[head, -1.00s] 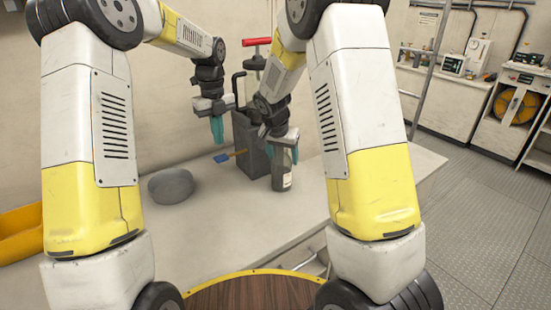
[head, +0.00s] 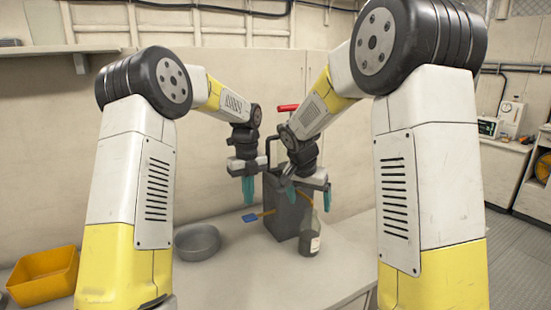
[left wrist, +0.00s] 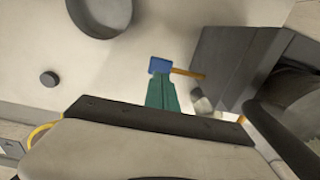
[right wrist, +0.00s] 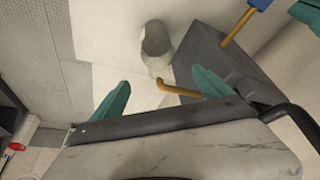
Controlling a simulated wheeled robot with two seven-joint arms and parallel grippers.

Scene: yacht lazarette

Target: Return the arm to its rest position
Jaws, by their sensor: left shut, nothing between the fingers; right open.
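My left gripper (head: 248,190) is shut and empty, its teal fingers together, pointing down left of the dark grey bin (head: 278,225). In the left wrist view its fingertips (left wrist: 161,80) overlap a blue-headed tool with an orange handle.
The blue-headed tool (head: 251,217) is at the bin's left side. A round grey dish (head: 197,249) and a yellow bin (head: 45,290) sit to the left on the white counter (head: 250,275). Open floor lies at right.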

